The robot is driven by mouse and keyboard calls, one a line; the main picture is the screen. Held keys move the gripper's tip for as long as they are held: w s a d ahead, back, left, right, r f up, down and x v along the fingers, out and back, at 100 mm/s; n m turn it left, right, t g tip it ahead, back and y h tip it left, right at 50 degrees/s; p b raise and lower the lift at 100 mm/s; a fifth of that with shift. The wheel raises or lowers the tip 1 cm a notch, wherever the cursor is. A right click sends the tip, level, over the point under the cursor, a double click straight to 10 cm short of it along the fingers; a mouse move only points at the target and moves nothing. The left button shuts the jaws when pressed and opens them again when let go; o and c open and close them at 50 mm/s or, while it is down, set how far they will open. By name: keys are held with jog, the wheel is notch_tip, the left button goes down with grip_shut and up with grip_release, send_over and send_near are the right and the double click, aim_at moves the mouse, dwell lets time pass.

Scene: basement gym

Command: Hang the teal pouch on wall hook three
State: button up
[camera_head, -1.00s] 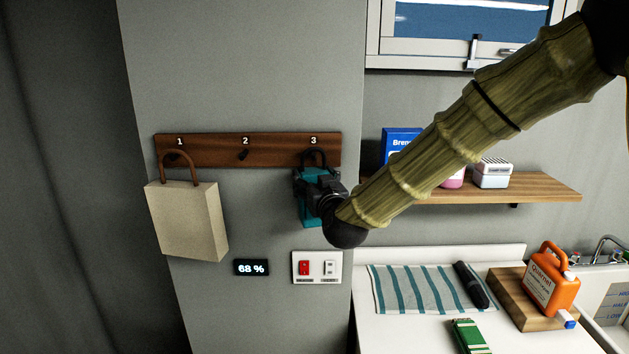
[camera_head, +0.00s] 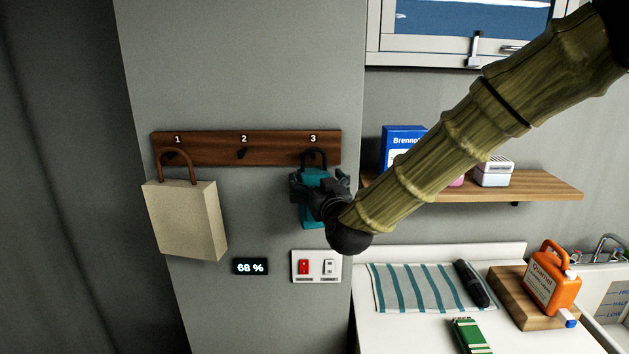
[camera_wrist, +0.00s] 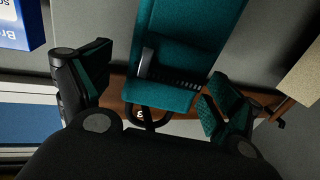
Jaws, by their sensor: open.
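The teal pouch (camera_head: 314,178) is at the third position of the wooden hook rail (camera_head: 215,150), below the number 3. Its dark handle loop (camera_head: 315,155) rises in front of the rail at hook three; the exact contact with the hook is too small to tell. The wrist view shows the pouch (camera_wrist: 185,40) upside down, with the 3 visible through the loop (camera_wrist: 148,119). My gripper (camera_head: 320,184) is open in front of the pouch. In the wrist view its fingers (camera_wrist: 160,82) stand apart on either side, with gaps to the pouch.
A cream bag (camera_head: 185,220) hangs at hook one; hook two (camera_head: 242,153) is bare. A switch plate (camera_head: 316,266) and a 68 % display (camera_head: 250,266) sit below. A shelf (camera_head: 540,187) with boxes is to the right, above a white counter (camera_head: 400,332).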

jog(key=v, duration=1)
jog(key=s+d+f+m+g+h+b, duration=0.1)
jog(key=s+d+f+g+b, duration=0.2)
jog(key=f, duration=1.2)
jog(key=s+d+f+g+b, duration=0.25)
jog(key=s+f, duration=0.25)
jog(key=f, duration=0.9)
jog(key=s+d+f+m+g+h+b, duration=0.1)
jog(key=s+d+f+g, duration=0.15)
jog(key=f, duration=1.25)
jog(key=s+d+f+g+h+b, duration=0.1)
jog(key=s+d+f+g+b, duration=0.1)
jog(key=s+f, duration=0.7)
jog(key=s+d+f+m+g+b, duration=0.1)
jog(key=s+d+f+g, duration=0.3)
jog(key=s+f, duration=0.5)
jog(key=s+d+f+g+h+b, duration=0.1)
jog(key=s+d+f+g+b, duration=0.2)
jog(key=s+f, duration=0.7)
jog(key=s+d+b, duration=0.1)
jog(key=s+d, duration=0.1)
jog(key=s, duration=0.2)
jog(key=shift+d+h, duration=0.2)
jog(key=shift+h, duration=0.1)
jog(key=shift+s+m, duration=0.1)
jog(key=shift+m, duration=0.2)
